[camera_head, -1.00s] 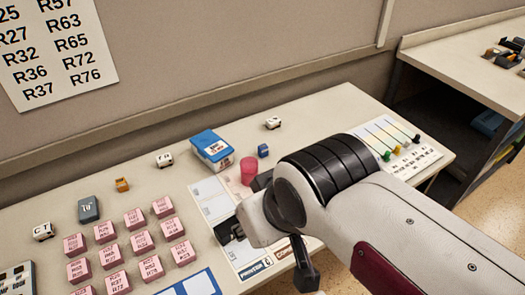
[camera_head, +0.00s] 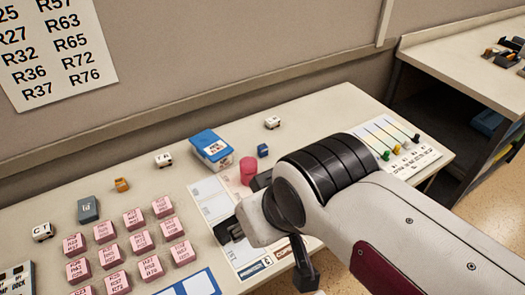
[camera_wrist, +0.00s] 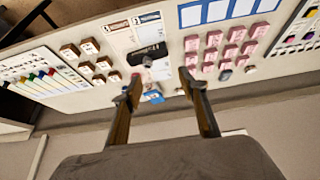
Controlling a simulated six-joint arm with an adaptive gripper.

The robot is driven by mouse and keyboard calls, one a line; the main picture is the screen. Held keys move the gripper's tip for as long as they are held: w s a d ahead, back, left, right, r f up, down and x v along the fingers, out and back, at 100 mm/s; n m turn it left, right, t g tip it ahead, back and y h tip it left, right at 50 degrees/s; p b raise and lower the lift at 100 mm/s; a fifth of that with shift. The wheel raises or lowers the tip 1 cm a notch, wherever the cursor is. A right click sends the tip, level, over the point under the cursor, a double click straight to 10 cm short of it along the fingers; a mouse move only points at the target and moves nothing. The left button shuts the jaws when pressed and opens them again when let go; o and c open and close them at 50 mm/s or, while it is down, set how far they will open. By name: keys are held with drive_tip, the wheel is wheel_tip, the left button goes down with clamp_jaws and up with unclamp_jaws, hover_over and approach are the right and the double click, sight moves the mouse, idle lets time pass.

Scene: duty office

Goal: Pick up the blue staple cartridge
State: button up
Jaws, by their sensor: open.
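A small dark-blue block (camera_head: 263,150), which looks like the blue staple cartridge, stands on the table just right of a pink cylinder (camera_head: 248,171). I cannot make it out in the wrist view. My gripper shows in the wrist view (camera_wrist: 160,78) with its two fingers spread wide and nothing held between them. In the head view the fingers are mostly hidden by my arm, so their height above the table is unclear. A larger blue-and-white box (camera_head: 211,149) stands left of the small block and shows partly between the fingers in the wrist view (camera_wrist: 153,97).
Several pink labelled blocks (camera_head: 134,218) fill the left of the table. A blue-grey block (camera_head: 88,209), an orange block (camera_head: 122,184) and white blocks (camera_head: 164,159) stand near the wall. A card with coloured pegs (camera_head: 397,145) lies at right. Clear table lies along the back.

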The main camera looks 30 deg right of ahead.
drive_tip(key=shift+w+r, duration=0.1)
drive_tip(key=shift+w, duration=0.05)
drive_tip(key=g, duration=0.1)
hover_over(264, 146)
drive_tip(key=s, duration=0.3)
wheel_tip(264, 146, down, 20)
drive_tip(key=shift+w+f, duration=0.2)
drive_tip(key=shift+x, duration=1.3)
